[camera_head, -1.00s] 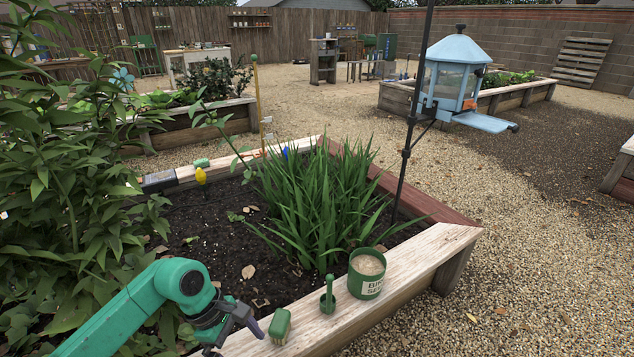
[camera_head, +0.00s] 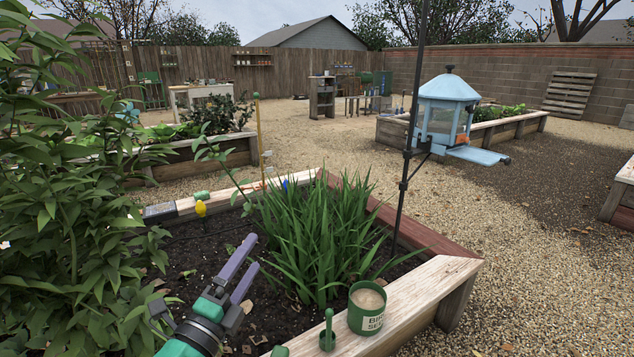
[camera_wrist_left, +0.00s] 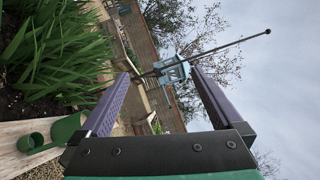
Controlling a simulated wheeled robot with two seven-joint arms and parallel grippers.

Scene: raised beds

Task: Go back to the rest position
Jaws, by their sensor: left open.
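My left gripper (camera_head: 243,270) is open and empty, raised above the dark soil of the raised bed (camera_head: 435,277) at the lower left. Its two purple fingers point up and to the right in the head view. In the left wrist view the open fingers (camera_wrist_left: 160,92) frame the far-off blue bird feeder, with nothing between them. My right gripper is not in view.
A seed tin (camera_head: 367,309), a green scoop (camera_head: 327,331) and a partly cut-off green object (camera_head: 280,351) stand on the bed's front edge. Tall green leaves (camera_head: 310,240) fill the bed's middle. A blue bird feeder (camera_head: 444,113) hangs by a black pole (camera_head: 409,140). Leafy plants crowd the left.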

